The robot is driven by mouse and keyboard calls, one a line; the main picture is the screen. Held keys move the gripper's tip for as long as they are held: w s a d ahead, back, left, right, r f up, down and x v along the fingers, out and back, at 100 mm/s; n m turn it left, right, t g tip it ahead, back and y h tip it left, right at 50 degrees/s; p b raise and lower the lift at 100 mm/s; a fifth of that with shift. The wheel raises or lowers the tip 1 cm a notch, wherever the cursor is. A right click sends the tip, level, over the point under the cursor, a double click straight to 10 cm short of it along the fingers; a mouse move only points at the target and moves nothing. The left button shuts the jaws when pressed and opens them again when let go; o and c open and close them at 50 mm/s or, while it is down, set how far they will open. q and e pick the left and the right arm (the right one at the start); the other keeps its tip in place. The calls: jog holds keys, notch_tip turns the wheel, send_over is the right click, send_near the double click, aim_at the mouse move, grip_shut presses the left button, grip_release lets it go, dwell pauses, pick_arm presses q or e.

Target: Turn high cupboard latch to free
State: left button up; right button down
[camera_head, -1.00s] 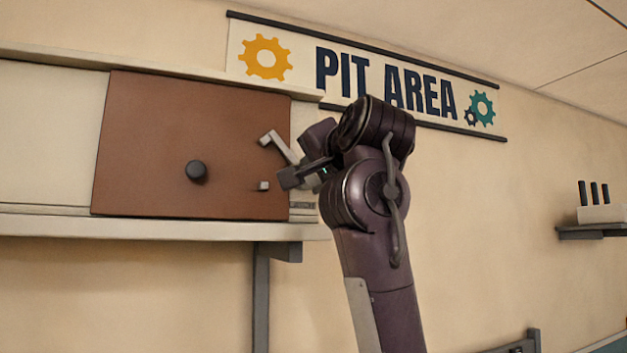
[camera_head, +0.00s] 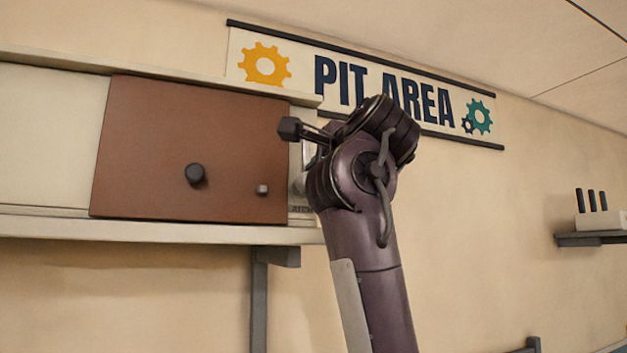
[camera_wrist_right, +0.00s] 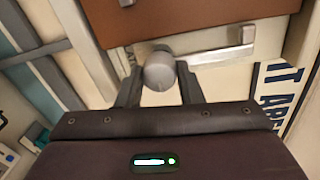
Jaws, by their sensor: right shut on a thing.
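The latch has a round grey knob (camera_wrist_right: 160,73) and a flat metal bar (camera_wrist_right: 212,57) with an upturned end tab, seen in the right wrist view. My right gripper (camera_wrist_right: 157,86) is shut on the knob, one finger on each side. In the head view my right gripper (camera_head: 308,178) is at the cupboard's right edge, its fingertips hidden and the latch mostly covered. The brown cupboard door (camera_head: 145,145) has a dark round knob (camera_head: 195,173) and a small grey peg (camera_head: 262,189). The bar stands roughly upright beside the door, apart from the peg.
A PIT AREA sign (camera_head: 340,80) hangs on the wall behind my right arm. A small shelf (camera_head: 592,239) holds a pale block with dark handles at the far right. A dark bracket (camera_head: 260,290) is under the cupboard. The wall between is clear.

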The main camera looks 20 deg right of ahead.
jog(key=shift+f, duration=0.1)
dwell(0.4)
jog(key=c, duration=1)
grip_release()
jog(key=shift+d, duration=0.1)
jog(key=shift+s, duration=0.1)
jog(key=s+b, duration=0.4)
jog(key=s, duration=0.3)
jog(key=shift+s+d+r, duration=0.15)
jog(key=shift+s+r, duration=0.2)
jog(key=shift+w, duration=0.1)
